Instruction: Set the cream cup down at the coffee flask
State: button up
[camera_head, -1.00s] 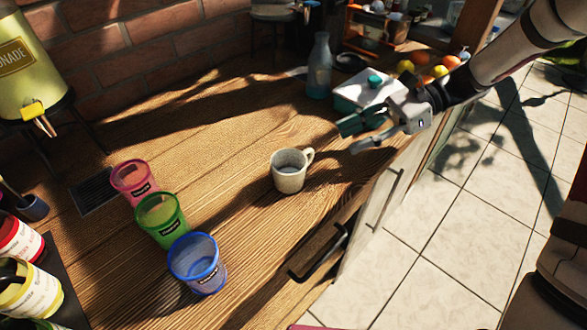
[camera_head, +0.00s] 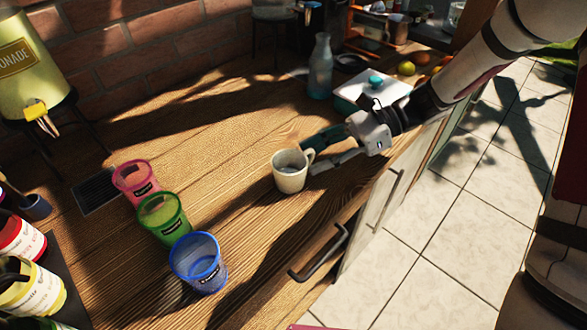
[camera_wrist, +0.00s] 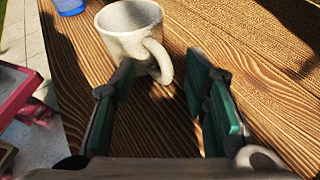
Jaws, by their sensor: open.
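The cream cup (camera_head: 288,178) stands upright on the wooden table (camera_head: 240,128), its handle turned toward my gripper (camera_head: 315,156). My gripper is open, with one finger on each side of the handle end. In the wrist view the cup (camera_wrist: 125,42) is just ahead of my gripper (camera_wrist: 160,66), and the handle (camera_wrist: 160,62) lies between the green-padded fingertips. I cannot tell whether either finger touches it. No coffee flask can be made out for certain. A blue-grey bottle (camera_head: 320,72) stands at the back.
Pink (camera_head: 135,182), green (camera_head: 163,218) and blue (camera_head: 198,262) tumblers stand left of the cup. A white box with a teal knob (camera_head: 372,92) is behind my gripper. A lemonade dispenser (camera_head: 28,70) is at far left. Table centre behind the cup is clear.

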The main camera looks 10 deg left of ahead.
aim_at(295, 153)
grip_shut()
jog(key=shift+r, duration=0.1)
jog(key=shift+r, duration=1.65)
jog(key=s+d, duration=0.4)
jog(key=s, duration=0.3)
jog(key=s+d+r+p, duration=0.1)
jog(key=s+d, duration=0.3)
jog(key=s, duration=0.2)
jog(key=shift+s+r, duration=0.25)
jog(key=shift+s, duration=0.15)
